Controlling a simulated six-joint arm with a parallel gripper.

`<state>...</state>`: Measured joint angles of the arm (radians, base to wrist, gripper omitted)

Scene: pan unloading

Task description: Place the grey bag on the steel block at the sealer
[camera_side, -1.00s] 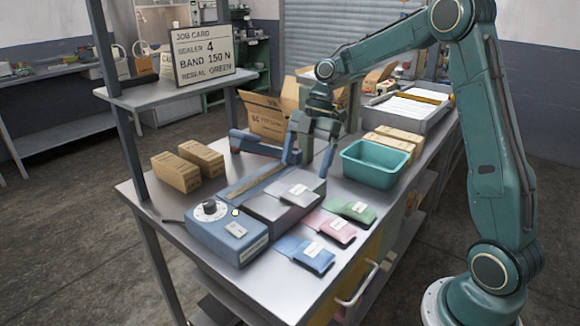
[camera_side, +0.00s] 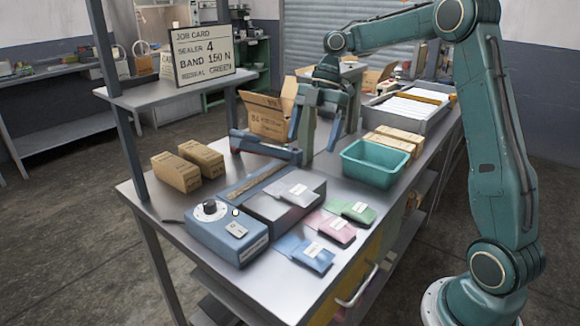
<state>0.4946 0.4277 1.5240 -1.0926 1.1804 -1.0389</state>
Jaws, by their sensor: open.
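The grey bag (camera_side: 297,190), with a white label, lies flat on top of the steel block (camera_side: 268,207). The block stands beside the blue sealer (camera_side: 222,236), against its right side. My gripper (camera_side: 313,141) is open and empty, its fingers pointing down. It is apart from the bag, above and behind it in the picture, near the raised blue sealer arm (camera_side: 262,148). No part of the bag is hidden by the gripper.
Blue (camera_side: 314,256), pink (camera_side: 338,230) and green (camera_side: 358,212) bags lie in a row right of the block. A teal bin (camera_side: 376,180) stands behind them. Brown boxes (camera_side: 178,172) sit at left. A shelf with a job card (camera_side: 203,54) overhangs the left rear.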

